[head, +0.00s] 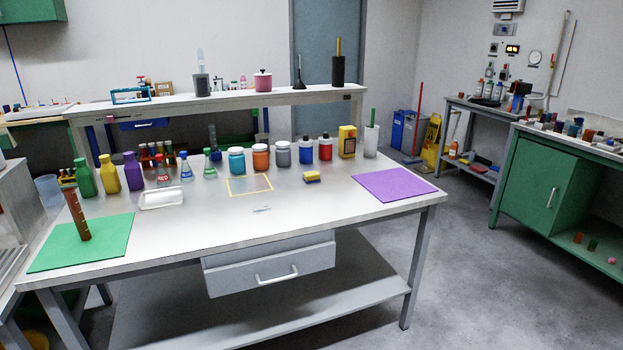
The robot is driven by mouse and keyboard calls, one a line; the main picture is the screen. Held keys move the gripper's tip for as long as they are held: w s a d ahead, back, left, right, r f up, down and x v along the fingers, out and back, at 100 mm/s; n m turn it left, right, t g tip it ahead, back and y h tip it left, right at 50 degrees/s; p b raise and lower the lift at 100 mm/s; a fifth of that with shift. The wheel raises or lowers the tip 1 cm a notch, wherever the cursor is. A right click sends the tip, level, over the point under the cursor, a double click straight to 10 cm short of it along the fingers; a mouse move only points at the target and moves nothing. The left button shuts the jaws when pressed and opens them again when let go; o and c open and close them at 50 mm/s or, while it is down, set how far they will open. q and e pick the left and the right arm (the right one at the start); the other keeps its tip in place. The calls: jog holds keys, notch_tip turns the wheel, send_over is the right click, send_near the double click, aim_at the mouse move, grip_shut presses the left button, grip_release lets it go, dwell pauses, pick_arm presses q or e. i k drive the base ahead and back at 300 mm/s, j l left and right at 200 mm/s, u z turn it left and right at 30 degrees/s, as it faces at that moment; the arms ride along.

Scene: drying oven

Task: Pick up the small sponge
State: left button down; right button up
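The small sponge (312,177), yellow with a dark blue layer, lies on the white workbench (290,217). It sits right of the yellow square outline marked on the bench top and left of the purple mat, in front of the row of jars. Nothing covers it. Neither of my grippers shows in the head view.
A green mat (60,252) with a brown cylinder (78,217) lies at the bench's left. A white tray (162,199) is near it. Bottles, flasks and jars (237,160) line the back below a raised shelf (215,102). The purple mat (394,184) is bare.

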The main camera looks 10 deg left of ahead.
aim_at(313, 177)
jog(key=i+l, duration=0.25)
jog(key=i+l+z, duration=0.1)
jog(key=i+l, duration=0.15)
jog(key=i, duration=0.25)
jog(key=i+l, duration=0.2)
jog(key=i, duration=0.15)
